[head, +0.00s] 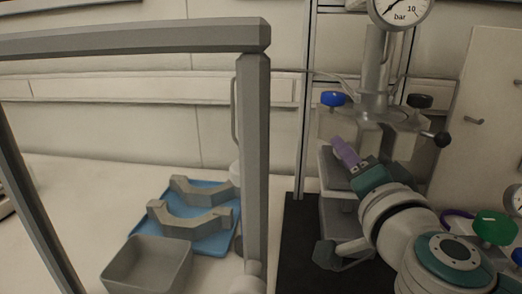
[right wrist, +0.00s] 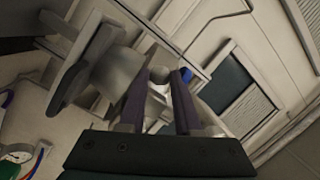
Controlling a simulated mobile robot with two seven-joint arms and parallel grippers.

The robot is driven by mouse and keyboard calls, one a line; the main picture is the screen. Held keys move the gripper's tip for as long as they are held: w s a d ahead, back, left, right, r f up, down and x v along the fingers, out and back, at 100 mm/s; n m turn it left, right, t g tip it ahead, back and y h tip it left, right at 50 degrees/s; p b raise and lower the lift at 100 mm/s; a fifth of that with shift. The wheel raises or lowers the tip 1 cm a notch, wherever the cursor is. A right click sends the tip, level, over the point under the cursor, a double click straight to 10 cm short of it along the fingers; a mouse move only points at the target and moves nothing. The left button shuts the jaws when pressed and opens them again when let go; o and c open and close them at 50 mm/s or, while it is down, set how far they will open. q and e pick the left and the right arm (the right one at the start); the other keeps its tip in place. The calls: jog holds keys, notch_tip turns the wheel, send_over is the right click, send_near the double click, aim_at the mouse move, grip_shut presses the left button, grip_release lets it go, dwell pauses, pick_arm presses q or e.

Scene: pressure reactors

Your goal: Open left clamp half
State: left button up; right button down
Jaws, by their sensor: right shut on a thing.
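The reactor (head: 375,80) stands at the right of the head view, with a pressure gauge (head: 401,8) on top. A blue knob (head: 333,99) and a black knob (head: 419,101) sit on either side of its head. My right gripper (head: 345,152) is at the reactor's left front, below the blue knob, with purple fingers. In the right wrist view its fingers are shut on a pale grey part (right wrist: 159,88), with the blue knob (right wrist: 188,76) just beyond. I cannot tell the part's full shape, as the gripper hides much of it. My left gripper is not in view.
Two grey curved pieces (head: 190,222) lie on a blue tray (head: 222,236), behind an open grey box (head: 147,265). A grey frame post (head: 254,160) stands between them and the reactor's black base (head: 297,240). A green knob (head: 493,228) is at the right.

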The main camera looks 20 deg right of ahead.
dwell(0.8)
jog(key=shift+w+a+p, duration=0.4)
jog(key=shift+w+a, duration=0.7)
jog(key=c, duration=0.6)
grip_release()
jog(key=v, duration=1)
